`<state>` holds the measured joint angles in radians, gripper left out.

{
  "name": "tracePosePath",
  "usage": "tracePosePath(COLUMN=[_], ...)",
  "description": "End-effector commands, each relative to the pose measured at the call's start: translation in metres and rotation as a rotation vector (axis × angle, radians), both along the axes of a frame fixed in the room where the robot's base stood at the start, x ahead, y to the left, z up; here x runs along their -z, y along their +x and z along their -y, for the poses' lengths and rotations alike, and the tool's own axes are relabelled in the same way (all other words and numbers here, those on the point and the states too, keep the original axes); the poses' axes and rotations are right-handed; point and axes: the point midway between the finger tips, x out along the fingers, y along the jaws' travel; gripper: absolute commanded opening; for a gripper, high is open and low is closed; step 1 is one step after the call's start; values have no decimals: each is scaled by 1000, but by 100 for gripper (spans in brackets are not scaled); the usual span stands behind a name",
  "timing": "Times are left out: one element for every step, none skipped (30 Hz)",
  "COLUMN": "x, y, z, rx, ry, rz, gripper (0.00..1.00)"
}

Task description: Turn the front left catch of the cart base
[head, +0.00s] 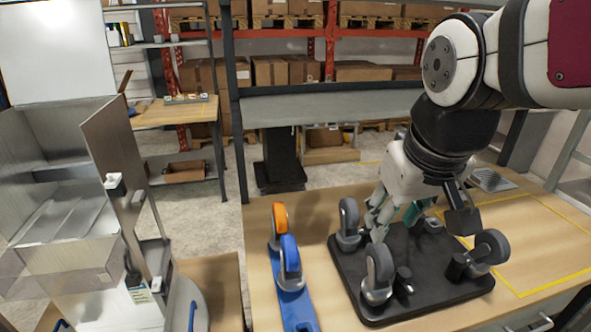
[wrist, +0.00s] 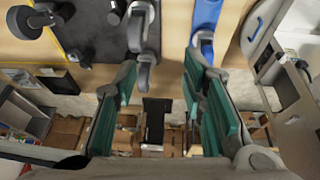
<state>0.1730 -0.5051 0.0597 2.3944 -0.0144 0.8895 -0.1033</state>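The cart base (head: 425,303) is a black plate lying on the bench with upturned grey casters near its corners. A small black catch (head: 403,282) stands on the plate beside the near left caster (head: 378,272). Another black catch (head: 457,267) is beside the near right caster (head: 488,250). My gripper (head: 395,213) points down over the far left part of the plate, behind the near left caster. In the wrist view its green-padded fingers (wrist: 160,75) are well apart with nothing clearly held. The plate shows there too (wrist: 95,50). My arm partly hides the plate's far side.
A blue bar (head: 293,308) with an orange wheel (head: 280,218) and a blue wheel (head: 290,254) lies left of the plate. A grey cabinet (head: 60,205) stands further left. The yellow-outlined bench area (head: 535,240) at right looks mostly clear.

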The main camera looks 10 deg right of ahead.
Motion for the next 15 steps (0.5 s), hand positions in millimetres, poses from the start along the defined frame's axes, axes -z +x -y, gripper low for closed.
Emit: tracePosePath(x=[8,12,17,22,27,34,40,45,54,60,67,76,83,90,98], y=[12,19,27,33,39,46,51,57,63,68,72,77,80,83,86], z=[11,17,25,31,38,47,54,61,70,77,85,94,101,108,115], rx=[13,13,15,14,16,16,17,16,17,15,15,13,14,11,10], ry=[-7,-12,-17,-19,-20,-19,-18,-15,-10,-4,2,11,19,26,37], rz=[-40,-59,-84,-104,-123,-148,-167,-184,-208,-225,-242,-262,-276,-290,-305], gripper=[38,38,38,38,38,38,38,38,38,38,38,38,38,38,38])
